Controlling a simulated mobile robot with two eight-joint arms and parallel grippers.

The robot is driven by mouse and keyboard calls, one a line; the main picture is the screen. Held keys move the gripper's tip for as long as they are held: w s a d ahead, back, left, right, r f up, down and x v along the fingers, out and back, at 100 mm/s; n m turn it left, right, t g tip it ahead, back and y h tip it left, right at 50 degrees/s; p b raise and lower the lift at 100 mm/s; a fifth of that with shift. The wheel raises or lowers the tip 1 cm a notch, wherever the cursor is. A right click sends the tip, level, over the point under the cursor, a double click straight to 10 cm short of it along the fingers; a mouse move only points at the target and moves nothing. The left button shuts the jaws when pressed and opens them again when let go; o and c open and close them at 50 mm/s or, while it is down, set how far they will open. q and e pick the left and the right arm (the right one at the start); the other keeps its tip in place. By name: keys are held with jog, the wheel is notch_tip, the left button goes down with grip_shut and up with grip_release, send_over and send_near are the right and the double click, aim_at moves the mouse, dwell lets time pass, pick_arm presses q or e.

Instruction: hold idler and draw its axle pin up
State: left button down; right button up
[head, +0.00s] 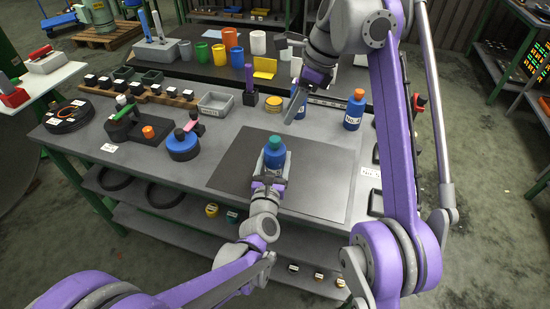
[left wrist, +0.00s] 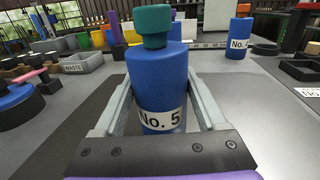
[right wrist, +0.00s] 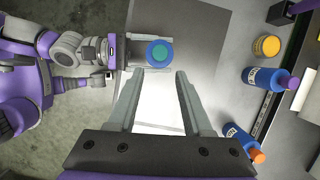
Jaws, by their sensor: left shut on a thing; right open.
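A blue cylinder labelled No. 5 (left wrist: 158,75) with a teal top (left wrist: 153,22) stands upright on the dark mat. It also shows in the head view (head: 274,157) and in the right wrist view (right wrist: 150,51). My left gripper (head: 271,174) is shut on its body from the front, one finger on each side. My right gripper (right wrist: 165,72) is open and empty, apart from the cylinder; in the head view it hangs behind and right of it. No part is plainly recognisable as an idler or axle pin. A blue round part (head: 183,149) with a pink handle stands on the left.
An orange-topped blue cylinder (head: 352,113) stands at right; a purple-topped one (right wrist: 262,78) is behind my right gripper. A grey waste bin (head: 215,103), yellow round tin (head: 273,104) and purple post (head: 249,85) stand behind the mat (head: 235,165). The mat's front right is clear.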

jog(key=o, duration=0.3)
jog(key=shift+w+f, duration=0.1)
jog(key=m+t+y, duration=0.5)
jog(key=t+y, duration=0.4)
jog(key=y, duration=0.2)
send_near(270, 139)
jog(key=x, duration=1.2)
jog(key=shift+w+d+f, duration=0.2)
jog(key=shift+w+f, duration=0.15)
grip_shut()
